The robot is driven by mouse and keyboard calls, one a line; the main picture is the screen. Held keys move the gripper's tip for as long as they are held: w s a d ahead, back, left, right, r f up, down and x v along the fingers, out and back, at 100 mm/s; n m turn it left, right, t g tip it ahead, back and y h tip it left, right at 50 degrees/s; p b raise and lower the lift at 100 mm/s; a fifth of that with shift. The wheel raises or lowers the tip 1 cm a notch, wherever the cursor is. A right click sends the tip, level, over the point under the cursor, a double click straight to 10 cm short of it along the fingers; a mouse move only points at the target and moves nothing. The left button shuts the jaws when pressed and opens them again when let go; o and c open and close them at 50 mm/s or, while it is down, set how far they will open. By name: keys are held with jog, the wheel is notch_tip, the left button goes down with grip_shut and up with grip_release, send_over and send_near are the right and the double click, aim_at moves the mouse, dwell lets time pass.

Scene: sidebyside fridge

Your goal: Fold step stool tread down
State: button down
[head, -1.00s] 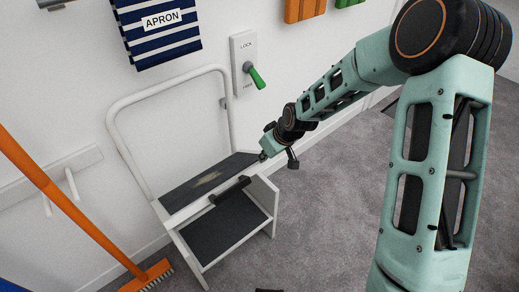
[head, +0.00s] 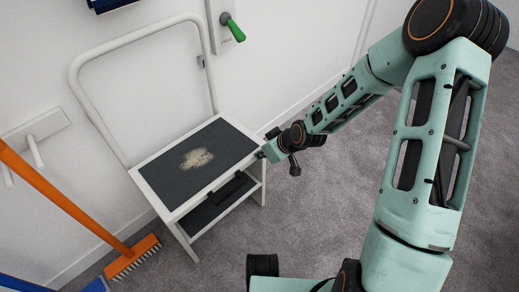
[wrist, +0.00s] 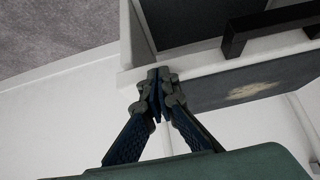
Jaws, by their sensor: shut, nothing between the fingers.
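The white step stool (head: 143,166) stands by the wall, with a tall tubular hoop at its back. Its upper tread (head: 165,181) has a dark top with a worn tan patch and looks about level in the head view. A black handle (head: 230,186) sits below its front edge, over a darker lower step (head: 203,216). The tread's patched face also shows in the wrist view (wrist: 215,92), with the handle (wrist: 275,25). My gripper (head: 262,153) is at the tread's right end. In the wrist view my fingertips (wrist: 156,74) are together, empty, at the stool's white corner; contact is unclear.
An orange broom (head: 75,210) leans at the left, its head on the floor beside the stool. A white wall rack (head: 35,133) is behind it. A green-handled wall switch (head: 232,27) is above right. Grey carpet (head: 330,215) is clear to the right.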

jog(key=shift+f, duration=0.45)
jog(key=shift+d, duration=0.15)
